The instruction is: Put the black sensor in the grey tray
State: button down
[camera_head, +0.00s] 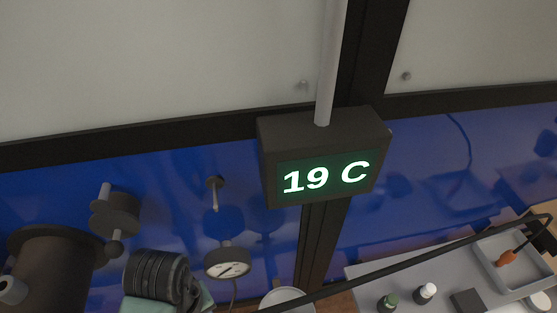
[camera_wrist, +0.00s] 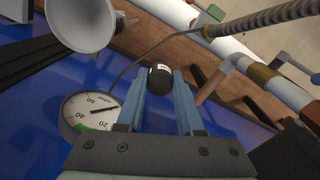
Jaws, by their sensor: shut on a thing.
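In the wrist view my gripper (camera_wrist: 160,72) has its two blue-grey fingers on either side of a short black cylinder with small pale marks, which I take as the black sensor (camera_wrist: 159,82). The gripper is shut on it near the fingertips, and the sensor's lower part is hard to make out. I cannot pick out my gripper or the held sensor in the head view.
A hanging display box (camera_head: 323,160) reads 19 C. A dial gauge (camera_head: 228,263) stands lower left and shows close by in the wrist view (camera_wrist: 88,112). A black ribbed body (camera_head: 157,276) is left of it. A dark cable (camera_head: 400,258) crosses before the pale bench (camera_head: 362,285).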

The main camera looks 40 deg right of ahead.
aim_at(520, 259)
jog(key=k+l+z, duration=0.15)
jog(key=l+z, duration=0.2)
jog(key=l, duration=0.2)
jog(key=l+z, duration=0.4)
jog(key=l, duration=0.2)
jog(key=l+z, duration=0.35)
jog(key=l, duration=1.25)
jog(key=i+l+z, duration=0.15)
jog(key=l, duration=0.8)
jog(key=i+l, duration=0.1)
jog(key=l, duration=0.2)
jog(key=i+l, duration=0.1)
jog(key=i, duration=0.3)
